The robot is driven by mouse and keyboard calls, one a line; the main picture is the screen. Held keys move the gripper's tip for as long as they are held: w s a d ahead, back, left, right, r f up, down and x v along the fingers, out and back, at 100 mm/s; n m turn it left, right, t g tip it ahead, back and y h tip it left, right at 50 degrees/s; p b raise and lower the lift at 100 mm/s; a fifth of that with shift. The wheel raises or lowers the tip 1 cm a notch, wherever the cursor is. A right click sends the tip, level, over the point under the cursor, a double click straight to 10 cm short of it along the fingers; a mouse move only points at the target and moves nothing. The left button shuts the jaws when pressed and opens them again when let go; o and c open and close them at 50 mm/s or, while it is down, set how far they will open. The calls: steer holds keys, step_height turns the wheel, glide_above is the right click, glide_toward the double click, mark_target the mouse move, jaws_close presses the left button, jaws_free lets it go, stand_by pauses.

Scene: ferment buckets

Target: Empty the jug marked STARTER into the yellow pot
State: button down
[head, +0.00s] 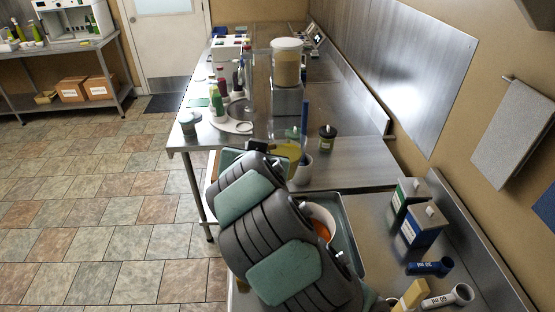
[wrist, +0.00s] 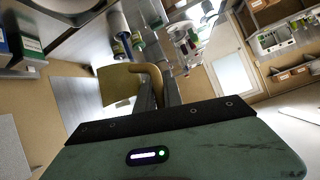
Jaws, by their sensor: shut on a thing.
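My gripper (wrist: 158,92) is shut on the brown curved handle of a tan-yellow jug (wrist: 118,84) in the wrist view. The jug looks tilted there, but the camera is rotated, so its true tilt is unclear. In the head view an olive-yellow piece beyond my arm (head: 287,157) appears to be this jug, mostly hidden. No STARTER marking is readable. A pale round pot with orange inside (head: 321,224) stands partly behind my arm in a grey tray. I cannot tell whether it is the yellow pot. A pale rim (wrist: 35,5) shows at the wrist view's top left.
Green and blue cartons (head: 421,224) stand right of the tray (head: 348,250), with measuring scoops (head: 430,268) nearer. Bottles (head: 218,100) and a tall container (head: 287,65) are farther back.

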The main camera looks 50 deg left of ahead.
step_height(320, 180, down, 15)
steer(key=m+g+b, duration=0.2)
steer(key=g, duration=0.1)
steer(key=shift+s+r+g+b, duration=0.2)
steer(key=shift+s+g+b, duration=0.05)
steer(key=shift+g+b, duration=0.05)
stand_by(0.4)
stand_by(0.5)
steer(key=shift+w+d+f+m+g+p, duration=0.1)
steer(key=shift+w+f+m+g+p, duration=0.25)
steer(key=shift+m+g+p, duration=0.65)
steer(key=shift+w+f+m+g+p, duration=0.3)
steer(key=shift+g+p, duration=0.3)
steer(key=shift+p, duration=0.85)
